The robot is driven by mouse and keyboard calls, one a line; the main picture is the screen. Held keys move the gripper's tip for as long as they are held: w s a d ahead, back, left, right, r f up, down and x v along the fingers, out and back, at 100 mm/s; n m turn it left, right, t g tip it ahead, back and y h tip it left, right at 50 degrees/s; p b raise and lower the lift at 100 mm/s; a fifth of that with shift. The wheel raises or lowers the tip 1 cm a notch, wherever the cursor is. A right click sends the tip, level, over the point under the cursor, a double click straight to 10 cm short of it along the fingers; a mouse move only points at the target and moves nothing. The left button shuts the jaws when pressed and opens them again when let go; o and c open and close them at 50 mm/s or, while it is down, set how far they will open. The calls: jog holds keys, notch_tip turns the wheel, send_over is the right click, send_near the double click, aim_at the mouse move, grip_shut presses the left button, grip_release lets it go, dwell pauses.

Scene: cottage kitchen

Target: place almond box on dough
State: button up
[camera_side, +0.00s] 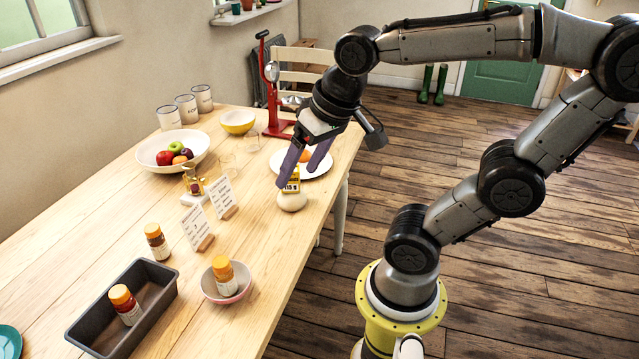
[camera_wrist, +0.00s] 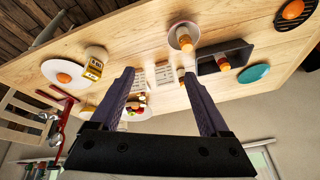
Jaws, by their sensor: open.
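The almond box (camera_side: 291,185) is small and yellow with a weight label. In the side view it sits at the top of the pale round dough (camera_side: 292,202) near the table's right edge. The wrist view shows the box (camera_wrist: 93,69) against the dough (camera_wrist: 96,52), left of the fingers. My gripper (camera_side: 296,179) is open with its purple fingers pointing down, close to the box. In the wrist view nothing is held between the fingertips of my gripper (camera_wrist: 158,75). The finger hides part of the box in the side view.
A white plate (camera_side: 322,168) with an orange thing is behind the box. Standing cards (camera_side: 196,228), a red press (camera_side: 270,128) and a fruit bowl (camera_side: 150,151) are nearby. A pink bowl (camera_side: 208,290) with a jar and a grey tin (camera_side: 165,287) stand in front.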

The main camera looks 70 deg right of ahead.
jog(key=s+n, duration=0.1)
jog(key=s+a+f+n, duration=0.1)
jog(key=n, duration=0.1)
jog(key=s+a+n, duration=0.1)
jog(key=s, duration=0.1)
jog(key=shift+f+n+t+y, duration=0.25)
jog(key=shift+n+t+y, duration=0.05)
jog(key=shift+t, duration=0.1)
dwell(0.8)
